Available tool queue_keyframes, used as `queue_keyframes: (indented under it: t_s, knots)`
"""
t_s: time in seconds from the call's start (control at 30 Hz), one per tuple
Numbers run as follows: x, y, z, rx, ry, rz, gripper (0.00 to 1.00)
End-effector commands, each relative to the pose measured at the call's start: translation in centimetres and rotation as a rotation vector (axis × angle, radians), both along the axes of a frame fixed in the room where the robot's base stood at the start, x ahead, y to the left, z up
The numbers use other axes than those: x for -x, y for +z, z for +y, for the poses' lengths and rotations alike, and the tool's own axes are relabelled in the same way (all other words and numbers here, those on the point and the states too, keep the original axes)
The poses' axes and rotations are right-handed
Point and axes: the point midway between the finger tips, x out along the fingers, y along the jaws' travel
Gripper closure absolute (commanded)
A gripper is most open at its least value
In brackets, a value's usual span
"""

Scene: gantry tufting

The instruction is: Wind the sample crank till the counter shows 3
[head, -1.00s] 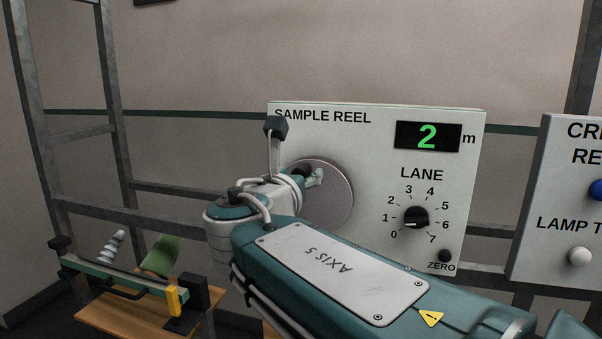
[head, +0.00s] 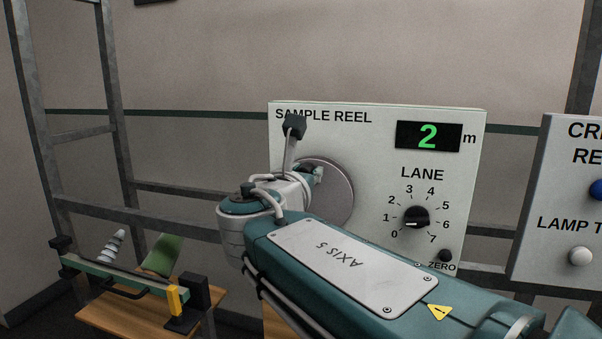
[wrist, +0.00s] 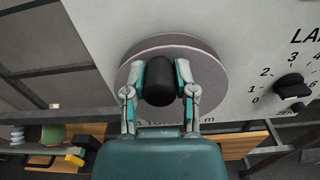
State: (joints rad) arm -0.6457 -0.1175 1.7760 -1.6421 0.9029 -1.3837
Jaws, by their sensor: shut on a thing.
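The sample reel panel (head: 380,160) is a pale box with a green digit counter (head: 428,136) that reads 2, followed by "m". Its round grey crank disc (head: 338,200) is partly hidden behind my arm in the head view. In the wrist view the disc (wrist: 208,65) lies behind my gripper. My gripper (wrist: 160,82) is shut on the black crank knob (wrist: 160,80), with one finger on each side of it. In the head view my wrist hides most of the grip.
The lane dial (head: 416,217) and the zero button (head: 445,256) sit right of the disc. Another panel (head: 560,200) stands at the right edge. A small wooden table (head: 150,318) with tools is at lower left, before a grey metal frame (head: 110,100).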

Motion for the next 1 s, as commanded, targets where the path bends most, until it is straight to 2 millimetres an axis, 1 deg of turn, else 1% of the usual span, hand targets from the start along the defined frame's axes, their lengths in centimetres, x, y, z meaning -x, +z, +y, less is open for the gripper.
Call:
queue_keyframes:
  t_s: [0.2,0.33,0.5,0.77,0.8,0.87,1.0]
  knots:
    - [0.3,-0.1,-1.2,-0.199,-0.003,-0.052,1.0]
    - [0.4,-0.3,-1.6,-0.284,-0.002,-0.073,1.0]
    - [0.5,-0.3,-1.8,-0.329,-0.002,-0.085,1.0]
    - [0.4,-0.4,-1.8,-0.33,-0.002,-0.084,1.0]
    - [0.4,-0.4,-1.8,-0.33,-0.002,-0.084,0.55]
    - [0.4,-0.4,-1.8,-0.329,-0.001,-0.084,0.29]
    - [0.5,-0.3,-1.8,-0.33,-0.002,-0.086,0.29]
